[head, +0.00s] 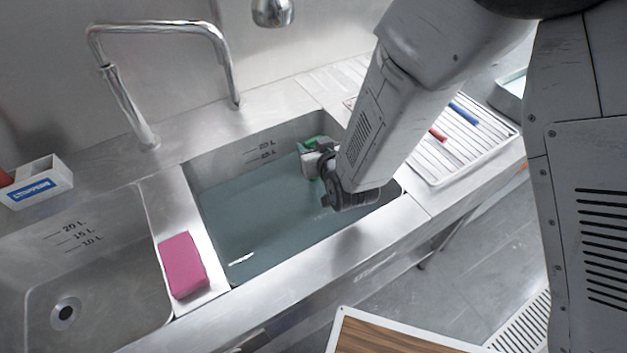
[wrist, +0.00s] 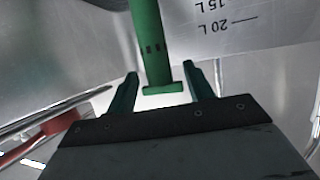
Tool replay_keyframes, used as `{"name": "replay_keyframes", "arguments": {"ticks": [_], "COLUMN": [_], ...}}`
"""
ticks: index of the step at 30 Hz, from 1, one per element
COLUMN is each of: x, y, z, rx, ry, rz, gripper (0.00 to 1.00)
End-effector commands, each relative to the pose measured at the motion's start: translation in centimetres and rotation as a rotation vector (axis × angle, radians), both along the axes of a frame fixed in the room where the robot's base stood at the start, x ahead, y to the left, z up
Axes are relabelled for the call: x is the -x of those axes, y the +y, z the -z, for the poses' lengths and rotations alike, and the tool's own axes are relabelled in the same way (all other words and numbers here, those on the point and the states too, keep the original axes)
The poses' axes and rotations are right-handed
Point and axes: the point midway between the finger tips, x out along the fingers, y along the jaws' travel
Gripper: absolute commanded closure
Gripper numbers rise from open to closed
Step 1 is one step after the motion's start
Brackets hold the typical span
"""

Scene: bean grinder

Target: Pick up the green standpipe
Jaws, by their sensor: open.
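The green standpipe (wrist: 150,45) shows in the wrist view, running down from the top edge to a wider flat end between my fingers. My gripper (wrist: 160,68) is open, with one dark green finger on each side of that end. Gaps show on both sides, so neither finger appears to touch it. In the head view my gripper (head: 308,160) is low at the far right part of the water-filled basin (head: 270,215). Green shows there, but I cannot tell standpipe from fingers. My arm hides part of that corner.
A pink block (head: 182,265) lies on the divider beside the empty left basin (head: 95,270). A white box marked for stoppers (head: 38,185) and a tall faucet (head: 125,105) stand behind. A drain rack (head: 475,145) with red-handled (head: 437,134) and blue-handled (head: 464,113) items lies right.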

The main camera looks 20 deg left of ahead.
Motion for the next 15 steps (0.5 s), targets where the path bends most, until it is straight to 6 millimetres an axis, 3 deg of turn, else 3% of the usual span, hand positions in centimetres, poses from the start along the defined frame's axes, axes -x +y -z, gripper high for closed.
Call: {"name": "replay_keyframes", "arguments": {"ticks": [11,15], "x": [-0.98,-0.97], "y": [0.74,0.74], "z": [0.52,0.51], "rx": [0.001,0.001], "ry": [0.001,0.001], "rz": [0.000,0.000], "gripper": [0.48,0.87]}}
